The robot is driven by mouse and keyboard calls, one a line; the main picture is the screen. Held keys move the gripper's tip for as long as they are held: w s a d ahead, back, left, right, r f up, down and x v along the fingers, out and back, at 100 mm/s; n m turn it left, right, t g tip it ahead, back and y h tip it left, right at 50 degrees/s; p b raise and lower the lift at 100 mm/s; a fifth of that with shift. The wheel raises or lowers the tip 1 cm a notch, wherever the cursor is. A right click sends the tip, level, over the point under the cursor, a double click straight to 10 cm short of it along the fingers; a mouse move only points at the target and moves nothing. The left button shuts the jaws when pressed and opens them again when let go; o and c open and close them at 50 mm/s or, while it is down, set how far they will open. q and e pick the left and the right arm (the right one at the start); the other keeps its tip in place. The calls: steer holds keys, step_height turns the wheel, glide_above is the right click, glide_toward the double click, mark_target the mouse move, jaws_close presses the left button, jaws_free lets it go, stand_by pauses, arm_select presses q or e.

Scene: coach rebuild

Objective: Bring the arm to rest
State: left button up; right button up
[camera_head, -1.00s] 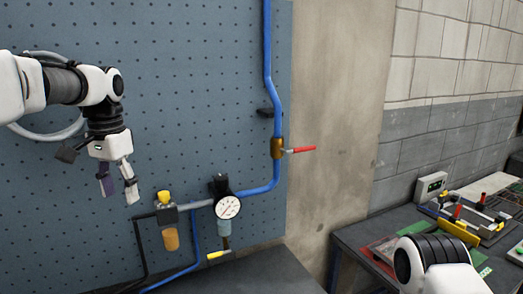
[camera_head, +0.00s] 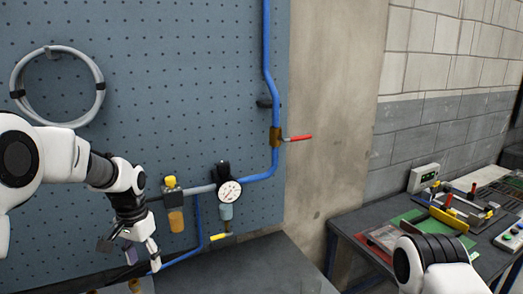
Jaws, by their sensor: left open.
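My left arm comes in from the left. Its gripper (camera_head: 143,258) points down at the lower left, in front of the pegboard and left of the filter and gauge. The gripper is open, its fingers apart, and nothing shows between them. My right arm (camera_head: 440,262) shows only as a white and black link at the lower right. Its gripper is out of view.
A pegboard (camera_head: 190,85) carries a blue pipe (camera_head: 267,60), a red-handled valve (camera_head: 276,138), a pressure gauge (camera_head: 229,191), a yellow-topped filter (camera_head: 174,200) and a coiled hose (camera_head: 58,124). A cluttered workbench (camera_head: 350,222) stands at the right.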

arm_select(q)
steer(key=s+f, duration=0.6)
steer(key=f, duration=0.3)
steer(key=s+d+f+n, duration=0.1)
steer(key=s+f, duration=0.4)
steer(key=f, duration=0.4)
steer(key=s+d+f+n, duration=0.1)
steer(key=s+f, duration=0.5)
steer(key=f, duration=0.4)
steer(key=shift+s+d, duration=0.1)
steer(key=shift+s, duration=0.25)
steer(key=s+f+n, duration=0.1)
steer(key=s+f, duration=0.1)
steer(key=s, duration=0.7)
steer(key=s+f+n, duration=0.1)
steer(key=s+f, duration=0.1)
steer(key=s, duration=0.7)
step_height(320, 180, down, 16)
steer(key=b, duration=1.6)
steer(key=shift+w+d+r, duration=0.15)
steer(key=shift+d+r, duration=0.05)
arm_select(e)
step_height(320, 180, down, 16)
steer(key=shift+s, duration=0.15)
steer(key=shift+r, duration=0.1)
